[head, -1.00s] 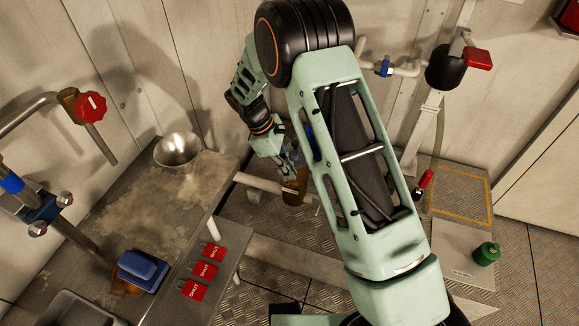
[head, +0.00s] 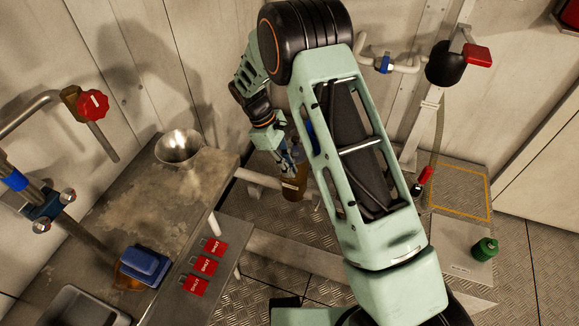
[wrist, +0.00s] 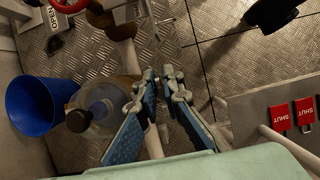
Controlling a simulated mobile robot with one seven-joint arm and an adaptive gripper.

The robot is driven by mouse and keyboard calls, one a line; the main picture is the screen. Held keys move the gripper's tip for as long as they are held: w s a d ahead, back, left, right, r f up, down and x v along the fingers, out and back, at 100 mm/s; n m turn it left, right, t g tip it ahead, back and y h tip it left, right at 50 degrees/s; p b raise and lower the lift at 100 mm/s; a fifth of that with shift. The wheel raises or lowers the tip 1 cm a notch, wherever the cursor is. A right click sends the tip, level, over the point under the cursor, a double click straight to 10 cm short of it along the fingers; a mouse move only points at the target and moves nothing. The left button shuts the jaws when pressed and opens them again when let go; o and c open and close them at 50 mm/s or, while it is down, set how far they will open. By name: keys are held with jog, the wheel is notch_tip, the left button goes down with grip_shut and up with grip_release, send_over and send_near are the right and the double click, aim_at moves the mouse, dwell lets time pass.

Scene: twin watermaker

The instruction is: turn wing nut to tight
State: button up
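I cannot clearly make out a wing nut in either view. In the head view my gripper (head: 292,172) hangs beyond the bench's right end, beside a brown cylinder (head: 296,190) on a pale pipe, partly hidden by my arm. In the wrist view my gripper (wrist: 161,73) has its two blue-padded fingers angled in, with a narrow gap between the tips. I see nothing held between them. A clear rounded bowl with a brown body (wrist: 103,103) lies left of the fingers. I cannot tell whether the gripper touches anything.
A blue bucket (wrist: 36,105) stands at the left in the wrist view. The metal bench (head: 120,200) carries a steel bowl (head: 179,147) and a blue block (head: 145,264). Red SHUT tags (head: 205,265) lie on a lower shelf. A red-handled valve (head: 92,105) is at left.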

jog(key=o, duration=0.3)
jog(key=shift+a, duration=0.25)
jog(key=shift+d, duration=0.1)
jog(key=v, duration=1.2)
